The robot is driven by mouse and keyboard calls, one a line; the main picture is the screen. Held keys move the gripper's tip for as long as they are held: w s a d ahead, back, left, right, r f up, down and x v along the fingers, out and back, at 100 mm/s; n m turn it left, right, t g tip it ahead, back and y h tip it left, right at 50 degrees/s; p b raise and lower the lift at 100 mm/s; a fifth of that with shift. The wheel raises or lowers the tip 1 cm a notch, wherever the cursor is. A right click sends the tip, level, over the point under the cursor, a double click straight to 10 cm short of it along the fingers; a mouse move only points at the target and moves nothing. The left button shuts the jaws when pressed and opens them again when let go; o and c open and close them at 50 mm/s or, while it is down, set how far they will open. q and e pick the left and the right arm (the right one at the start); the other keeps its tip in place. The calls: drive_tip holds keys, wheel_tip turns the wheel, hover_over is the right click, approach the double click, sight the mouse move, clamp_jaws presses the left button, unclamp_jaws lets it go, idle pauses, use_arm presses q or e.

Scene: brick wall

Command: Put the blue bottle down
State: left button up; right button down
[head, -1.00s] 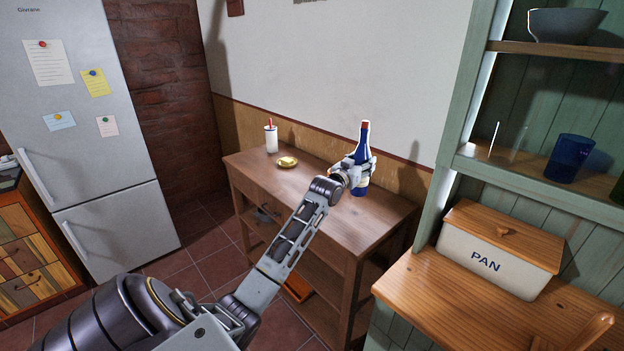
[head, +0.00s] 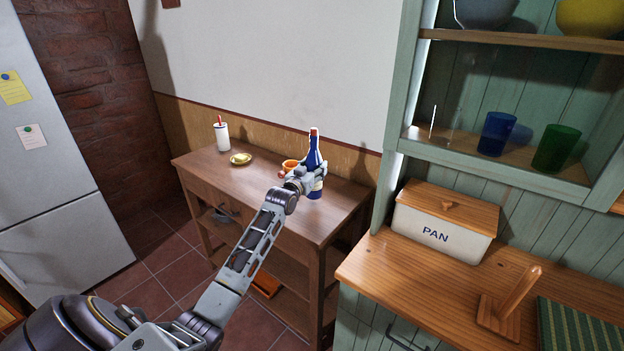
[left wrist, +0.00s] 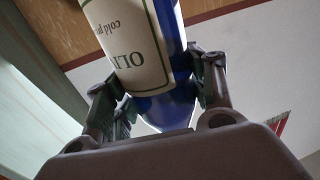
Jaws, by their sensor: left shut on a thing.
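The blue bottle (head: 314,158), with a reddish top and a pale label, is upright at the right part of the wooden table (head: 265,195). I cannot tell whether the bottle's base touches the tabletop. In the left wrist view the bottle (left wrist: 178,55) fills the middle, its white label toward the camera, with the fingers (left wrist: 162,92) on both sides of it. My right gripper is not in view.
The table's front middle is bare. A green cupboard with a PAN box (head: 440,236) is at right.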

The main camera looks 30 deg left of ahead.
use_arm(q)
drive_tip(key=shift+f, duration=0.2)
idle(0.3)
drive_tip(key=shift+f, duration=1.95)
drive_tip(key=o, duration=1.6)
drive_tip(key=shift+f, duration=0.15)
drive_tip(key=shift+s+d, duration=0.25)
drive_tip(key=shift+s, duration=1.75)
drive_tip(key=shift+s+d, duration=0.25)
drive_tip(key=shift+s, duration=1.75)
drive_tip(key=shift+s+d, duration=0.25)
drive_tip(key=shift+s, duration=1.75)
